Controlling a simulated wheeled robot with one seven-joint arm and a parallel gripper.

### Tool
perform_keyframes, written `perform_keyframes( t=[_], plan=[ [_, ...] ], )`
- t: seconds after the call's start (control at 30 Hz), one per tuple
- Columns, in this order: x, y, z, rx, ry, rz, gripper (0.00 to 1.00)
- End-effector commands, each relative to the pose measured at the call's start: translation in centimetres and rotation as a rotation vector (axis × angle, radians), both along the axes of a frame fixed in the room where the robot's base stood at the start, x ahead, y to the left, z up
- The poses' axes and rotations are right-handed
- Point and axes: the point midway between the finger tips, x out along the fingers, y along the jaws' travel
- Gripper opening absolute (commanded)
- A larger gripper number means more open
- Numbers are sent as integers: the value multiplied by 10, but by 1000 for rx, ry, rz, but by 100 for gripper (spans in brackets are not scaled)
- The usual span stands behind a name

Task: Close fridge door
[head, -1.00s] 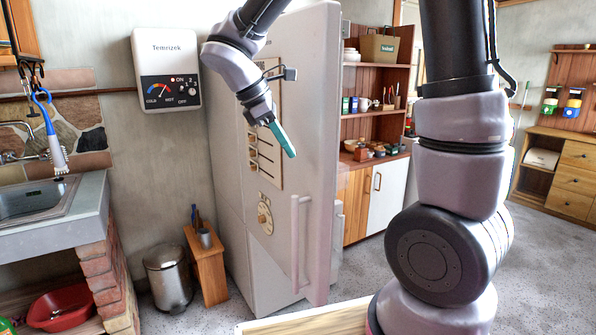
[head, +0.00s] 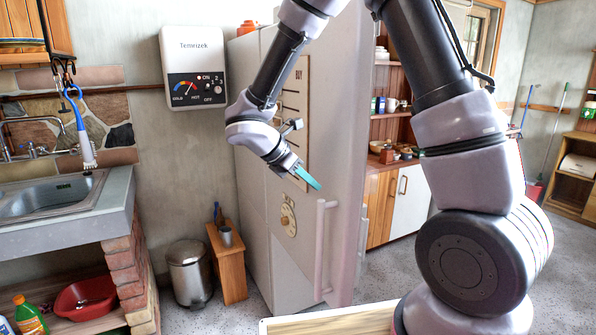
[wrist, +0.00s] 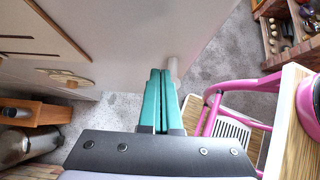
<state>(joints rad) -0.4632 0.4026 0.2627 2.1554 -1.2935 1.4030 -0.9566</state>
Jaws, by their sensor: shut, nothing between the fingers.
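The white fridge (head: 249,150) stands left of centre in the head view. Its tall door (head: 335,110) carries a hook board and a small dial. The door's white vertical handle (head: 325,245) is near its right edge; one end shows in the wrist view (wrist: 173,68). From these angles I cannot tell how far the door is open. My gripper (head: 315,185) is shut and empty, its teal fingers together, just above and left of the handle's top in the head view. In the wrist view the fingertips (wrist: 160,75) are beside the handle; contact is unclear.
A wooden-topped surface (head: 330,322) is at the bottom. A pink-framed item (wrist: 207,115) is on the right in the wrist view. A cupboard (head: 410,205) stands behind the door.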

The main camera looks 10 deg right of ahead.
Motion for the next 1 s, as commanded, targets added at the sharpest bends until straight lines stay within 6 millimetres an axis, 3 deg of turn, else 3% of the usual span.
perform_keyframes(
  t=[0.1, 0.27, 1.0],
  plan=[
    [6, -19, 2, 1, -3, -5, 0],
    [10, -31, 2, 0, -4, -2, 0],
    [13, -44, 3, 1, -4, 35, 0]
  ],
)
